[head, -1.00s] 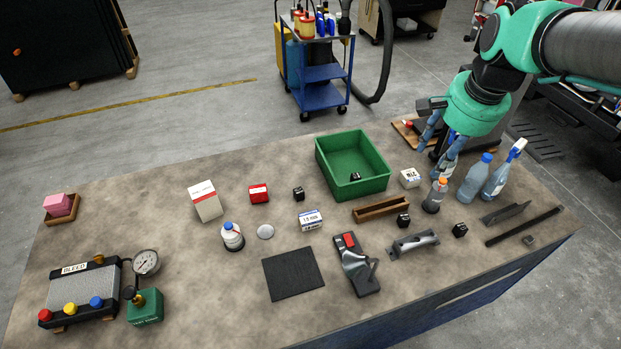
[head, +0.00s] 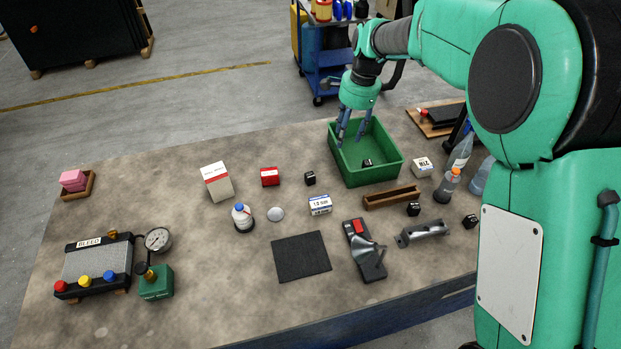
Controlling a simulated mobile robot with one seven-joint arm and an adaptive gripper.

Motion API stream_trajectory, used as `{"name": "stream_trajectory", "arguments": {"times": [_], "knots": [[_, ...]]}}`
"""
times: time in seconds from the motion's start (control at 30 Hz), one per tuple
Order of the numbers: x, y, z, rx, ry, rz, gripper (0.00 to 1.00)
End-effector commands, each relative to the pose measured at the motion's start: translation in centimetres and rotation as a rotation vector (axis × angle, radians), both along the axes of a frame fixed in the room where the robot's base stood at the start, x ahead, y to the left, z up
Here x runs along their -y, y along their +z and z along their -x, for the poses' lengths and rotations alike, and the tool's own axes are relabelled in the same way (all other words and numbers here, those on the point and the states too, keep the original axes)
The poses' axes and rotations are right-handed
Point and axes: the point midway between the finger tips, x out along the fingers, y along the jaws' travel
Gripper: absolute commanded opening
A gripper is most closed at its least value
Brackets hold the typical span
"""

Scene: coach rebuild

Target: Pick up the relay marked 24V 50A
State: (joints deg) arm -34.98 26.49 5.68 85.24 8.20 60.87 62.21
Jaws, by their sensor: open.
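Several small black cubes look like relays; their markings are too small to read. One cube (head: 310,178) stands on the bench left of the green bin (head: 380,176). Another cube (head: 367,163) lies inside the bin. A third cube (head: 414,209) is by the right end of the wooden tray, and a further cube (head: 470,221) is at the right, next to my arm. My gripper (head: 349,143) is open and empty, pointing down over the back left part of the bin. Its exact height above the bin cannot be told.
A wooden tray (head: 391,197), a white box (head: 422,167) and a bottle (head: 447,186) stand near the bin. A red box (head: 270,176) and a blue-white box (head: 320,205) are to the left. My arm covers the right end.

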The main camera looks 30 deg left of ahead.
Motion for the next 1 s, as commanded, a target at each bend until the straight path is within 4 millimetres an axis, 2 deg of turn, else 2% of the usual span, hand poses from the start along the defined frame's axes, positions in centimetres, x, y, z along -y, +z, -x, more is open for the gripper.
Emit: {"name": "stream_trajectory", "arguments": {"times": [0.03,0.2,0.4,0.57,1.0], "knots": [[-1.6,-1.5,0.1,-0.015,-0.006,0.006,0.47],[-5.8,-5.3,0.5,-0.054,-0.042,0.024,0.47],[-8.8,-8.1,1.0,-0.080,-0.070,0.038,0.47],[-9.5,-8.8,1.1,-0.086,-0.077,0.041,0.47],[-9.5,-9.3,1.2,-0.087,-0.078,0.042,0.47]]}}
